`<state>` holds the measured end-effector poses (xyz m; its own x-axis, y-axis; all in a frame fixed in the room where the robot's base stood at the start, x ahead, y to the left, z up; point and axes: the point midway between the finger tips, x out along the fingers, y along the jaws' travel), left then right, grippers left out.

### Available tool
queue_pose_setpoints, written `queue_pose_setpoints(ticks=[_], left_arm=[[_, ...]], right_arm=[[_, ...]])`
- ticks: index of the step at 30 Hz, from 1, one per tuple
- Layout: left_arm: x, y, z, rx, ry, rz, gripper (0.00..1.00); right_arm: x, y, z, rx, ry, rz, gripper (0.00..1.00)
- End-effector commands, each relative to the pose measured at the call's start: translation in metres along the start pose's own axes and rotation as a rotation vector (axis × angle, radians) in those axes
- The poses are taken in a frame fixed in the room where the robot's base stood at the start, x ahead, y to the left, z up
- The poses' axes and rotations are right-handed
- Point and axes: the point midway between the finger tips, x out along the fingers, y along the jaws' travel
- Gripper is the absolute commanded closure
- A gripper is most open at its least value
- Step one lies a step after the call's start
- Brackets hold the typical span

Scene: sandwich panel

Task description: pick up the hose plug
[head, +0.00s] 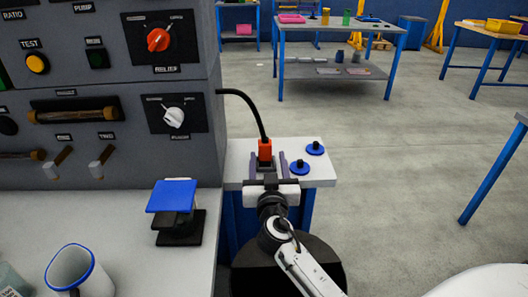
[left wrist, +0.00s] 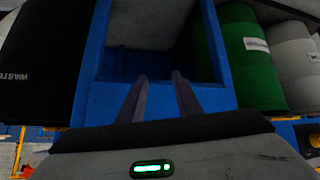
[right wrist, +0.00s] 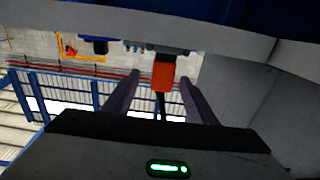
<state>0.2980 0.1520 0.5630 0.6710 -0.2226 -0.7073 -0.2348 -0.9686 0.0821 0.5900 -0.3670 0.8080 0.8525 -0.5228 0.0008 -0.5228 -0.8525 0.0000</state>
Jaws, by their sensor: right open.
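The hose plug (head: 265,148) is an orange-red block with a black hose rising from it and curving left to the grey panel. It stands upright at a dark holder (head: 265,166) on the small white side table. My right gripper (head: 268,163) is open, with a finger on each side of the holder just below the plug. In the right wrist view the plug (right wrist: 162,74) shows between the spread fingers, with gaps on both sides. My left gripper (left wrist: 160,78) is out of the head view. Its wrist view shows its fingers apart and empty above a blue bin (left wrist: 88,88).
Two blue round caps (head: 315,148) lie on the white side table (head: 325,173), right of the plug. The grey control panel (head: 110,165) rises at the left. A blue-topped stand (head: 174,195) and a blue-rimmed cup (head: 70,268) stand on the front counter. Open floor lies right.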

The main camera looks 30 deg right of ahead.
Motion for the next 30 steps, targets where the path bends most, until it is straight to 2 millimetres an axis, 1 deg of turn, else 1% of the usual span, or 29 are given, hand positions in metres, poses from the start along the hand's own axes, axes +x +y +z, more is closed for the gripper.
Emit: queue_pose_setpoints(ticks=[2,9,11,14,20,23,24,28,29,30], left_arm=[[-0.001,0.0,0.0,0.001,-0.002,0.0,0.69],[-0.003,0.0,-0.009,0.004,0.009,-0.002,0.69],[-0.003,0.0,-0.011,0.004,0.013,-0.002,0.69],[-0.002,-0.001,-0.014,0.004,0.017,-0.003,0.69],[-0.001,-0.001,-0.016,0.004,0.022,-0.003,0.69],[-0.001,0.0,-0.016,0.003,0.023,-0.002,0.69],[-0.001,0.0,-0.017,0.003,0.023,-0.002,0.69],[-0.002,0.0,-0.017,0.003,0.023,-0.002,0.69],[-0.002,0.0,-0.017,0.003,0.023,-0.002,0.69],[-0.002,0.0,-0.017,0.002,0.023,-0.002,0.69]], right_arm=[[0.007,-0.001,-0.001,-0.001,0.001,0.0,0.48],[0.041,-0.005,0.0,-0.002,0.0,0.0,0.48],[0.047,-0.005,0.0,-0.001,0.001,-0.001,0.48],[0.052,-0.004,0.001,0.0,0.0,-0.001,0.48],[0.052,-0.005,0.001,0.0,-0.001,-0.001,0.48],[0.052,-0.004,0.001,0.0,-0.001,0.0,0.64],[0.052,-0.005,0.001,0.0,-0.001,0.0,0.7],[0.052,-0.004,0.001,0.0,-0.001,0.0,0.92],[0.052,-0.005,0.001,0.0,0.0,0.0,0.95],[0.052,-0.005,0.001,0.0,0.0,0.0,0.95]])
